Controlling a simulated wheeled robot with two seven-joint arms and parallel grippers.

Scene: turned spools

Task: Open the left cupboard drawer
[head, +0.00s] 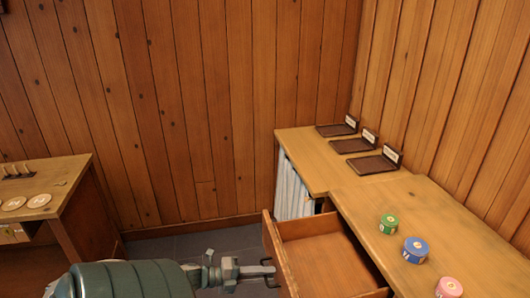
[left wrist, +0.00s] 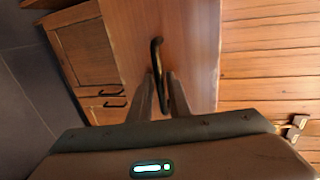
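The drawer (head: 322,262) of the cupboard on the right is pulled well out, and its inside looks empty where it shows. My left gripper (head: 262,271) is at the outer face of the drawer front. In the left wrist view, the dark bar handle (left wrist: 157,52) runs between the two fingers of my left gripper (left wrist: 162,82), which lie close along both sides of it and appear shut on it. The drawer front (left wrist: 195,45) fills the middle of that view. My right gripper is not in view.
Green (head: 389,223), blue (head: 416,250) and pink (head: 449,287) spools stand on the cupboard top (head: 440,215). Several dark trays with cards (head: 374,163) lie farther back. A table (head: 62,195) with pale discs stands at left. Grey floor (head: 190,243) lies between.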

